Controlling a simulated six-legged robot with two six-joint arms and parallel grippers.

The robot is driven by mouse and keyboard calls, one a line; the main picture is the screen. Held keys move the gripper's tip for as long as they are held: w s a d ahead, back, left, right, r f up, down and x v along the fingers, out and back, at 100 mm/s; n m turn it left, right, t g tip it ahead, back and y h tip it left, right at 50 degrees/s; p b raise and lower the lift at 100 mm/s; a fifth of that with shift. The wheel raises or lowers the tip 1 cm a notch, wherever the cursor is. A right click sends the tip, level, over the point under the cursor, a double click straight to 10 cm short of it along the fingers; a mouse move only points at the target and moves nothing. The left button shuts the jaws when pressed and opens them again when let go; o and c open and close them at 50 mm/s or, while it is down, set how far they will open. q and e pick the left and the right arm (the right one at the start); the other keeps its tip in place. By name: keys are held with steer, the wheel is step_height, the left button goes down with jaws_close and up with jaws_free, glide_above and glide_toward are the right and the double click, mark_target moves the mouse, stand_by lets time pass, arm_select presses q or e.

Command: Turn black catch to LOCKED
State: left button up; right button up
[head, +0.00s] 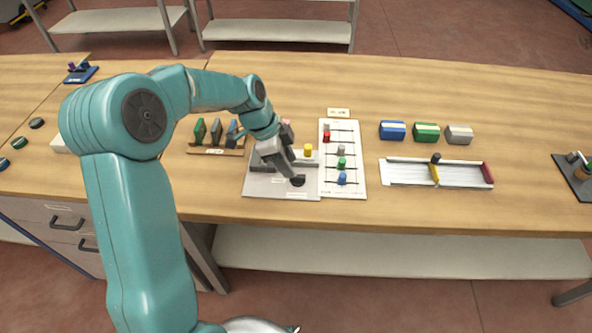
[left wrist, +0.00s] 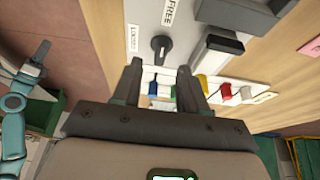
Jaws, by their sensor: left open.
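The black catch (head: 298,181) sits near the front right of a light grey panel (head: 258,188) on the bench. In the left wrist view the catch (left wrist: 161,46) is a small dark knob with a lever, beside a LOCKED label (left wrist: 134,38) and below a FREE label (left wrist: 168,12). I cannot tell exactly which label its lever points at. My left gripper (head: 291,176) is at the catch, partly covering it in the head view. In the left wrist view the gripper (left wrist: 158,78) is open, its two fingers apart, with the catch beyond the gap between their tips. My right gripper is not in view.
A white board (head: 352,186) with coloured sliders stands close on the right. A rack (head: 215,151) is at left. Farther right is a tray (head: 405,172); the bench front edge is close.

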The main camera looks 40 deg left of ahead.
mark_target(297, 175)
arm_select(q)
steer(key=x, duration=0.5)
steer(key=shift+w, duration=0.15)
jaws_close()
